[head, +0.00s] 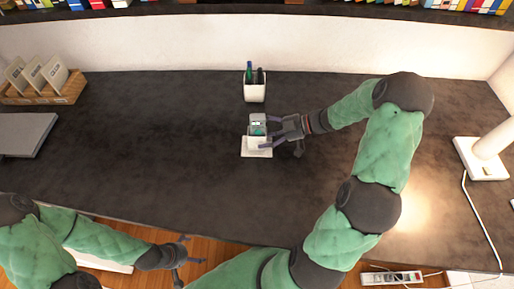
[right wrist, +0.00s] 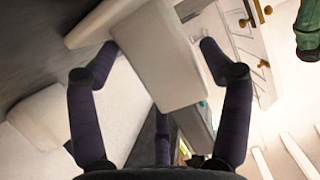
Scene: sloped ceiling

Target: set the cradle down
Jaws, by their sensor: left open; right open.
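The cradle (head: 257,152) is a small white stand in the middle of the dark desk, with a flat base and a grey-faced device (head: 257,120) in its upper part. I cannot tell from the head view whether its base rests fully on the desk. My right gripper (head: 268,134) is at its right side, open, with its fingers reaching around the stand. In the right wrist view the white cradle (right wrist: 165,55) lies between the spread fingers, and gaps show beside them. My left gripper (head: 190,251) is open and empty, low at the left, past the desk's front edge.
A white pen cup (head: 255,92) stands just behind the cradle. A wooden card holder (head: 45,92) and a grey flat case (head: 25,135) are at the left. A white lamp (head: 483,160) is at the right. The desk (head: 150,150) left of the cradle is clear.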

